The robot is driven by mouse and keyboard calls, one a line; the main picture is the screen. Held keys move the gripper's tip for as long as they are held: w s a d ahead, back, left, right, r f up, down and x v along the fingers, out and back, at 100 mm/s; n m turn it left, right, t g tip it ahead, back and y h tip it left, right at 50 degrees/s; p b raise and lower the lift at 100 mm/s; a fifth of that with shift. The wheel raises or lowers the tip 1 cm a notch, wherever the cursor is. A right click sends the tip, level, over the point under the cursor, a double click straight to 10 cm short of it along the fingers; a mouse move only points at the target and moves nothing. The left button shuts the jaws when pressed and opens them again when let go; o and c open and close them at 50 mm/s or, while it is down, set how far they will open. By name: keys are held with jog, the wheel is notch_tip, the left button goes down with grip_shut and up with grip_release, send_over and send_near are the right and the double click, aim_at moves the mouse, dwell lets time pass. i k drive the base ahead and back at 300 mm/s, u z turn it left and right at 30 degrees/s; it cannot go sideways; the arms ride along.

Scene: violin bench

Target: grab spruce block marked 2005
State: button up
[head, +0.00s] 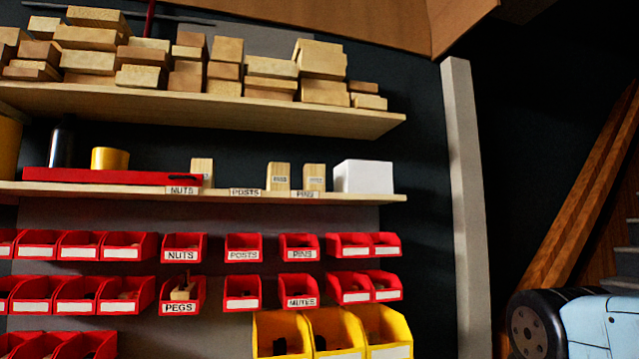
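Three small upright pale wood blocks stand on the middle shelf in the head view. One block (202,169) is behind the NUTS label, and its lower part is partly hidden. A second block (279,176) stands right of the POSTS label, and a third block (314,177) stands close to its right. The second and third carry small printed labels, too small to read, so I cannot tell which one is marked 2005. My gripper is not in view.
The middle shelf (370,198) also holds a white box (363,176), a red case (110,176), a yellow roll (110,158) and a dark bottle (62,145). Stacked wood fills the upper shelf (300,117). Red bins (243,246) and yellow bins (335,330) hang below. A grey post (465,180) stands right.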

aim_at(278, 173)
jog(key=u, duration=0.15)
jog(key=i, duration=0.15)
jog(key=z, duration=2.35)
jog(key=k, duration=1.8)
jog(key=u, duration=1.7)
jog(key=i, duration=0.4)
jog(key=u, duration=0.3)
